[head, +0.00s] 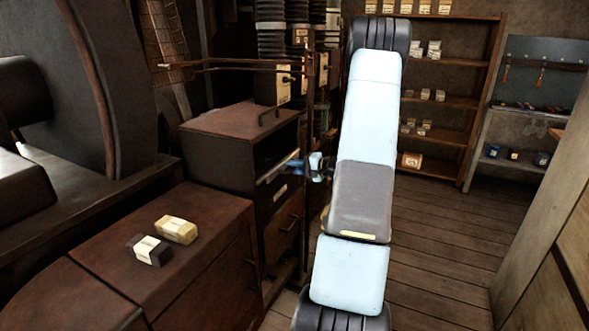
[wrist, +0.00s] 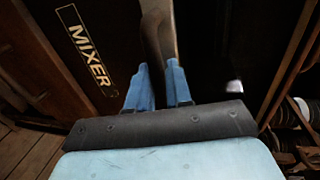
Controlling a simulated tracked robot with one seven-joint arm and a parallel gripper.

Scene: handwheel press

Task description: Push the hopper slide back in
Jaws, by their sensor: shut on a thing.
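The hopper slide (head: 279,169) shows as a pale-edged plate at the open upper part of the dark cabinet, left of my arm. My gripper (head: 316,166) is at its right end, partly hidden by my arm. In the wrist view, the blue fingers of my gripper (wrist: 159,92) are shut on a dark, curved handle (wrist: 158,38), which appears to be the slide's. The handle runs up between the fingers. A dark panel (wrist: 55,60) marked MIXER is on the left there. How far the slide sticks out cannot be told.
The brown-topped cabinet (head: 240,121) has a drawer below. A low bench (head: 205,280) at front left bears a yellow block (head: 176,229) and a dark block (head: 149,250). Thin rods (head: 235,67) cross above the cabinet. Open plank floor (head: 440,235) lies right of my arm.

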